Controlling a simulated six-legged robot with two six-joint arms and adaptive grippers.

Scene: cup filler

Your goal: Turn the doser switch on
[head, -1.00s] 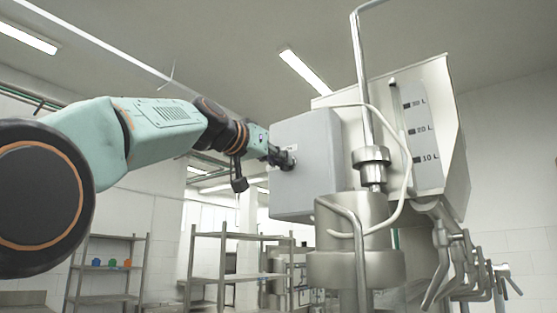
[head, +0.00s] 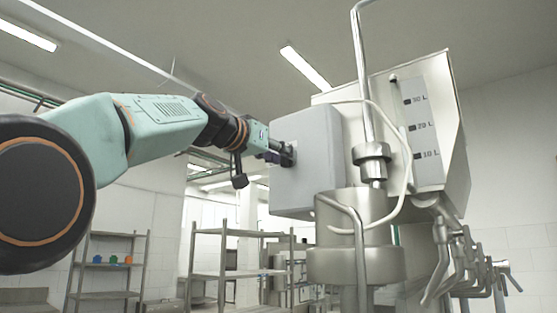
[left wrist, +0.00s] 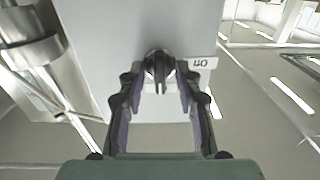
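The doser switch is a dark knob (left wrist: 158,66) on the face of the grey box (head: 307,165), with a white label (left wrist: 203,63) beside it. The label's dark lettering appears upside down in the left wrist view. My left gripper (left wrist: 160,77) is at the box face, its two purple-padded fingers apart on either side of the knob. I cannot tell whether the fingertips touch it. In the head view my left gripper (head: 282,155) reaches the left face of the box and hides the knob. My right gripper is not in view.
A steel tank (head: 440,115) with litre marks stands behind the box. A vertical steel pipe (head: 363,85), a hanging white tube (head: 404,185) and a metal cylinder (head: 355,265) are close on the right. Steel shelves (head: 235,277) stand in the background.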

